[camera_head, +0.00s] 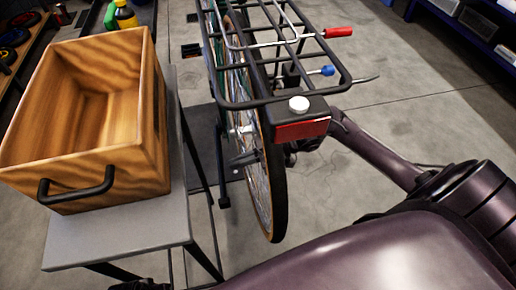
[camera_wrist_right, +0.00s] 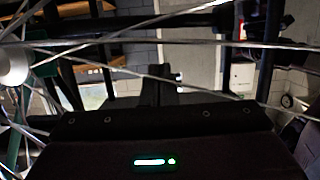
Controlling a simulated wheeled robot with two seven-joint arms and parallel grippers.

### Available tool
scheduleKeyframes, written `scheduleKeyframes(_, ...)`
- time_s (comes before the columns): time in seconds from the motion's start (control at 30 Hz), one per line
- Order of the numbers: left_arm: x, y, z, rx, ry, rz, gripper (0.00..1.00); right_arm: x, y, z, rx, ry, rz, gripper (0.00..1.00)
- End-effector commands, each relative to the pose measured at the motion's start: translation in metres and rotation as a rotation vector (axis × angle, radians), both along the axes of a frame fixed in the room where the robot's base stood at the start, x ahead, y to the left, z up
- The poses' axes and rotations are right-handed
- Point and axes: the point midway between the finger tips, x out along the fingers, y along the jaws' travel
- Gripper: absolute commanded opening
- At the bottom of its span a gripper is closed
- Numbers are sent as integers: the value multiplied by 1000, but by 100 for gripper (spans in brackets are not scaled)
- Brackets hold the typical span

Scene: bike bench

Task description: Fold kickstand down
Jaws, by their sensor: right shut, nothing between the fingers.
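The bicycle stands in the head view with its rear wheel (camera_head: 279,205) towards me. A dark leg with a small foot (camera_head: 223,170) reaches down to the floor left of the wheel. It may be the kickstand, but I cannot tell for sure. My right gripper (camera_head: 291,154) is low beside the right side of the rear wheel, under the red rear light, and partly hidden by it. It is shut and empty. In the right wrist view its dark fingers (camera_wrist_right: 164,84) point in among the spokes (camera_wrist_right: 180,43); contact cannot be told.
A black rear rack (camera_head: 345,78) with a red rear light (camera_head: 302,130) overhangs the wheel. A wooden crate (camera_head: 150,165) stands on a grey table (camera_head: 120,232) at the left. Open concrete floor (camera_head: 420,110) lies to the right. Shelves stand at the back.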

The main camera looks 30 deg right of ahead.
Motion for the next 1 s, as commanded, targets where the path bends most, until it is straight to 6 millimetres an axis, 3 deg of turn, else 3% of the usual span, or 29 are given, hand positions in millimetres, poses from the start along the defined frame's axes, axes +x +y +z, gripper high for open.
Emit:
scheduleKeyframes(0.1,-3,-2,16,0,5,-9,45,3,10,-18,0,2,-1,0)
scheduleKeyframes(0.33,-4,-3,33,1,9,-15,45,5,18,-34,-1,1,-1,0)
scheduleKeyframes(1.0,-4,-3,35,2,11,-18,45,5,19,-42,-2,1,0,0)
